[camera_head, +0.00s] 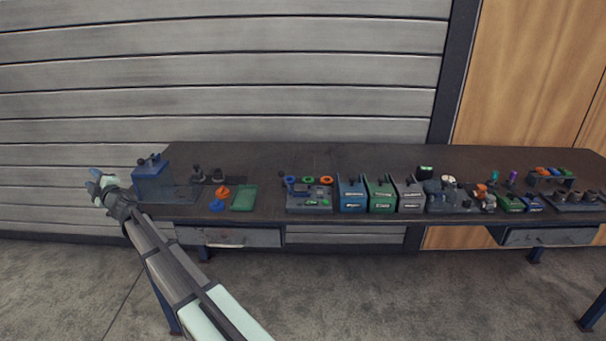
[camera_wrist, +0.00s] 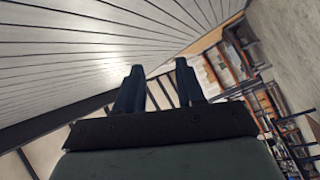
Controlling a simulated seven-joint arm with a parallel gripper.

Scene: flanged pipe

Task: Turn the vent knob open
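A blue box (camera_head: 151,170) with small dark fittings (camera_head: 149,160) on top stands at the left end of the workbench. These may include the vent knob, but they are too small to tell. Two dark upright fittings (camera_head: 207,175) stand just right of it. My gripper (camera_head: 94,177) is off the bench's left end, left of the blue box and apart from it. In the wrist view its two dark fingers (camera_wrist: 159,78) are spread with an empty gap between them. No knob shows in the wrist view.
The workbench (camera_head: 265,180) holds an orange part (camera_head: 222,191), a green tray (camera_head: 244,198), a blue bin (camera_head: 352,194), a green bin (camera_head: 381,194) and a grey bin (camera_head: 409,194). Several dark round fittings (camera_head: 577,196) sit far right. A slatted wall (camera_head: 220,75) stands behind.

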